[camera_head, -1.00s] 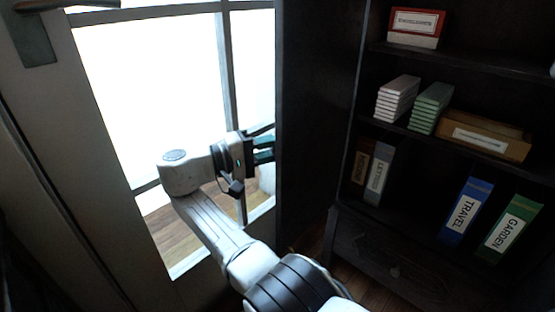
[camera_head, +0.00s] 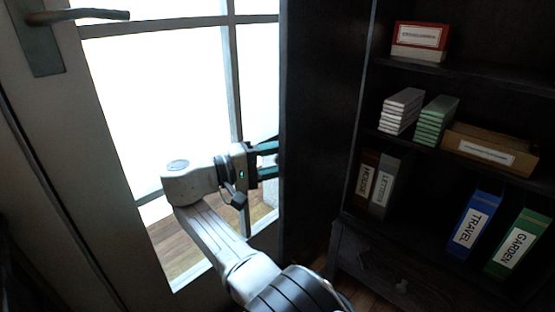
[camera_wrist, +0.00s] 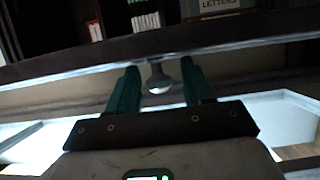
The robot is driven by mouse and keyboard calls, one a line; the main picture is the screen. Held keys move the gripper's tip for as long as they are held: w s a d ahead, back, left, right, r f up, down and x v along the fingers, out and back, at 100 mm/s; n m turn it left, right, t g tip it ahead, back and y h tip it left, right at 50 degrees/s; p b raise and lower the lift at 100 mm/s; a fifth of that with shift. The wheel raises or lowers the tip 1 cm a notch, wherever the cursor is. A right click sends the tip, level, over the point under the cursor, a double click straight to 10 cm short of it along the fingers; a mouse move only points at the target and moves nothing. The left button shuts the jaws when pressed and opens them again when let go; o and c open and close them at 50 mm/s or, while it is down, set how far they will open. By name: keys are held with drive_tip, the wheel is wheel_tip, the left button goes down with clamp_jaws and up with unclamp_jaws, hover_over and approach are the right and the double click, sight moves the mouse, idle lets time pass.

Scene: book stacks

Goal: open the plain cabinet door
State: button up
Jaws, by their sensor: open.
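The dark, plain cabinet door (camera_head: 322,120) stands swung out from the left side of the shelves in the head view. My gripper (camera_head: 268,161) is at the door's left side, its fingertips at the door's edge in the picture. In the wrist view the door's edge (camera_wrist: 205,42) crosses the picture, and a rounded metal knob (camera_wrist: 158,80) sticks out from its near face. The green fingers of my gripper (camera_wrist: 160,92) are open, one on each side of the knob. A gap shows between the knob and each finger. The head view hides the knob.
Shelves at right hold a red box (camera_head: 420,40), a wooden tray (camera_head: 490,150), a blue TRAVEL binder (camera_head: 474,222) and a green GARDEN binder (camera_head: 517,242). A drawer (camera_head: 375,262) is below. A glazed door with a lever handle (camera_head: 75,16) stands at left, close behind my arm.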

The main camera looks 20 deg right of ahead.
drive_tip(key=a+b, duration=0.2)
drive_tip(key=a, duration=0.5)
drive_tip(key=shift+s+a, duration=0.25)
idle(0.5)
